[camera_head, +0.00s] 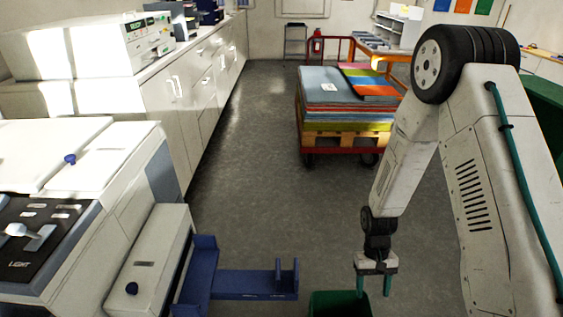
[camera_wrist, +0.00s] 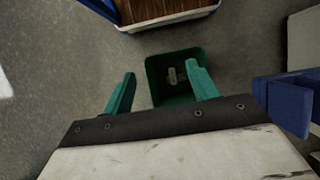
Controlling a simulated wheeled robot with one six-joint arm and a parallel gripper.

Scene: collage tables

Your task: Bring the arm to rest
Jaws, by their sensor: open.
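My gripper (camera_head: 375,285) hangs down from my arm at the lower right of the head view. Its two green fingers are apart with nothing between them. In the wrist view, my gripper (camera_wrist: 160,90) is open above a green bin (camera_wrist: 158,68). A small pale object (camera_wrist: 172,76) lies inside the bin. In the head view the green bin (camera_head: 338,304) is at the bottom edge, just left of and below the fingers, partly cut off.
A blue bracket-like tray (camera_head: 240,284) juts from the white machine (camera_head: 80,160) at the left. A cart with stacked coloured sheets (camera_head: 350,95) stands farther back. White cabinets (camera_head: 190,85) line the left wall. The grey floor (camera_head: 265,150) between is clear.

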